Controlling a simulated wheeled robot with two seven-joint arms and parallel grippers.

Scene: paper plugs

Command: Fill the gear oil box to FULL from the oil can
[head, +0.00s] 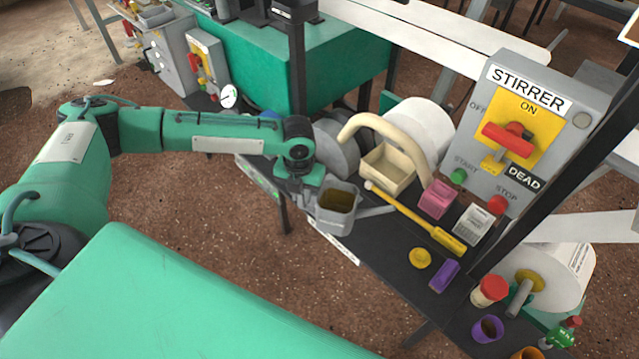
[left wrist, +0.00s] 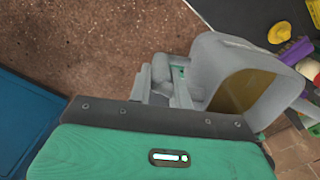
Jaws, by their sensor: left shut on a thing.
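My left gripper (head: 309,192) is shut on a grey open-topped oil can (head: 334,222) with brown oil inside, and a grey spout-like part sticks out to its right. The can is at the front edge of the dark bench, roughly upright in the head view. In the left wrist view my left gripper (left wrist: 168,82) closes at the side of the can (left wrist: 225,60), whose oil also shows. I cannot pick out the gear oil box or a FULL mark for certain. My right gripper is not in view.
The dark bench (head: 385,262) holds a cream box (head: 388,172), a yellow tool (head: 425,222), pink and white baskets, and purple and yellow pieces. A STIRRER switch panel (head: 515,130) stands behind. A green tank (head: 340,65) is at the back. Open floor lies left of the bench.

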